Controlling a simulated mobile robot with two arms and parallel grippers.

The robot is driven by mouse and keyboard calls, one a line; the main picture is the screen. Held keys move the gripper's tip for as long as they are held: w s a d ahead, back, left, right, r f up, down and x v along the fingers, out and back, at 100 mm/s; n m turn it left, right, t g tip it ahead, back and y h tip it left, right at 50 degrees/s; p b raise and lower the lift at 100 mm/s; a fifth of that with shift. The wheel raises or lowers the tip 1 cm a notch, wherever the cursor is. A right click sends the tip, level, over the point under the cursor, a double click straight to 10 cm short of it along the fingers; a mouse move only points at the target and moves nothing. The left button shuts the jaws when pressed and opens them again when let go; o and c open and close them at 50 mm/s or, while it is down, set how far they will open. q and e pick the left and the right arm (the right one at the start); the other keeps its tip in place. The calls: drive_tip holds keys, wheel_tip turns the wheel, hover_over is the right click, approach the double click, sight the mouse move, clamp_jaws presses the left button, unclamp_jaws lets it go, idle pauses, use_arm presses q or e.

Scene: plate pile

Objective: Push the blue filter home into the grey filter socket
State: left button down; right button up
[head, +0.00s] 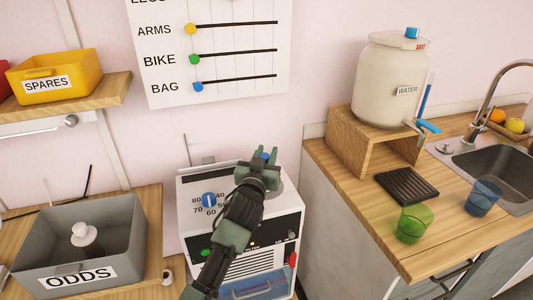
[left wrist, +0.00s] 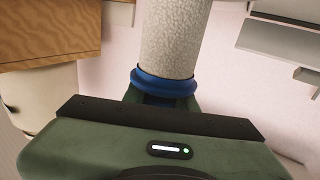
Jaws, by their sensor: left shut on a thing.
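My left gripper (head: 263,157) is over the top of a white machine (head: 268,223). It is shut on the blue filter, whose blue top (head: 264,155) shows between the fingers. In the left wrist view the filter has a blue collar (left wrist: 165,84) and a pale speckled cylinder (left wrist: 175,38) reaching away from the fingers. A grey round part, seemingly the filter socket (head: 284,187), shows on the machine's top, partly behind my gripper. I cannot tell how the filter's far end sits relative to it. My right gripper is not in view.
A grey ODDS bin (head: 125,235) stands at left. At right, a wooden counter (head: 345,178) holds a water jar (head: 388,85), a green cup (head: 414,222) and a blue cup (head: 484,196).

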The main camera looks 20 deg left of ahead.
use_arm(q)
drive_tip(key=shift+f+b, duration=0.45)
drive_tip(key=shift+f, duration=0.25)
drive_tip(key=c, duration=1.1)
unclamp_jaws()
drive_tip(key=shift+o, duration=0.2)
drive_tip(key=shift+s+f, duration=0.1)
drive_tip(key=shift+s+f, duration=0.1)
drive_tip(key=shift+s, duration=0.2)
drive_tip(key=s, duration=0.7)
drive_tip(key=shift+s+d+r+b, duration=0.1)
drive_tip(key=shift+d+r+b, duration=0.15)
drive_tip(key=shift+d+b, duration=0.05)
